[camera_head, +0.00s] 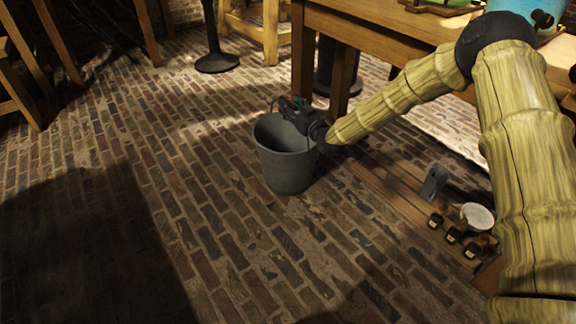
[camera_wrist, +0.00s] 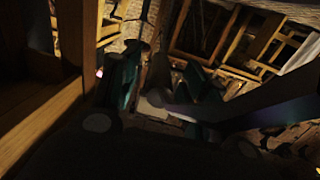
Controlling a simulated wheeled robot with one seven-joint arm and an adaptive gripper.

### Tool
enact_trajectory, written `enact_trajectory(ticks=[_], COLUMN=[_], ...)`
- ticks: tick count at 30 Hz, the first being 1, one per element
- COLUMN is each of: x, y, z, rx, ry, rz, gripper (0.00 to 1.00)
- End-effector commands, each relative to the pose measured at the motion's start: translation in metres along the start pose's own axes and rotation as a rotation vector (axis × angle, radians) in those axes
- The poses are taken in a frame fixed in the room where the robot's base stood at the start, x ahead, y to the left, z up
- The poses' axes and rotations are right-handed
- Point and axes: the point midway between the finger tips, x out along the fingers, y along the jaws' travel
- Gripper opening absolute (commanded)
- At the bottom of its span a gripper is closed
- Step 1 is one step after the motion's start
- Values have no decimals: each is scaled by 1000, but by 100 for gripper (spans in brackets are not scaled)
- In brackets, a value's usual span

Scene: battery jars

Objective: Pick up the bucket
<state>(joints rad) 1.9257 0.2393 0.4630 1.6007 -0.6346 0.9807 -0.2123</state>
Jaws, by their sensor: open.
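A grey bucket (camera_head: 287,160) stands upright on the brick floor, left of the table leg. My gripper (camera_head: 292,108) is at the bucket's upper right rim, with its fingers over the back of the opening. In the wrist view my gripper (camera_wrist: 158,95) shows two dark teal fingers spread apart. A dark grey band, which looks like part of the bucket (camera_wrist: 255,115), runs in from the right by the right finger. The wrist view is dark, and I cannot tell whether the fingers touch the rim or the thin handle.
A wooden table (camera_head: 380,22) stands behind the bucket, its leg (camera_head: 340,80) close by. A round black stand base (camera_head: 217,63) is farther back. Small dark jars (camera_head: 455,233), a white bowl (camera_head: 478,216) and a grey block (camera_head: 433,183) are at right. The floor at left is clear.

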Motion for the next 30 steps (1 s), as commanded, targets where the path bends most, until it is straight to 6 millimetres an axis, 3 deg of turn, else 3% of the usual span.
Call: enact_trajectory(ticks=[6, 14, 30], x=[0, 0, 1], y=[0, 0, 1], z=[0, 0, -4], rx=[0, 0, -1], ry=[0, -1, 4], rz=[0, 0, 1], gripper=[45, 0, 0])
